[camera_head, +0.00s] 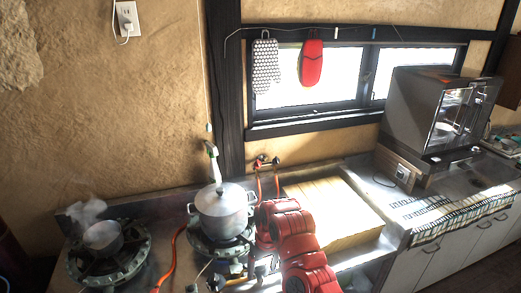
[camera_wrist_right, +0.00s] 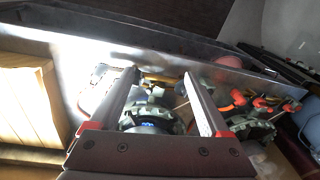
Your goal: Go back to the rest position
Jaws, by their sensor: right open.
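My right arm is red and comes in from the bottom of the head view, bending beside the lidded silver pot. My right gripper (camera_wrist_right: 162,76) is open in the right wrist view, with its two grey fingers apart and nothing held between them. Part of a stove burner (camera_wrist_right: 150,122) shows beyond and between the fingers. In the head view the gripper is small and partly hidden low beside the front of the right burner. My left gripper is not in view.
The silver pot (camera_head: 222,212) stands on the right burner, close to my arm. A small steaming pan (camera_head: 103,236) sits on the left burner (camera_head: 80,268). An orange hose (camera_head: 172,262) runs between them. A wooden board (camera_head: 345,208) lies right of my arm; an oven (camera_head: 425,105) stands farther right.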

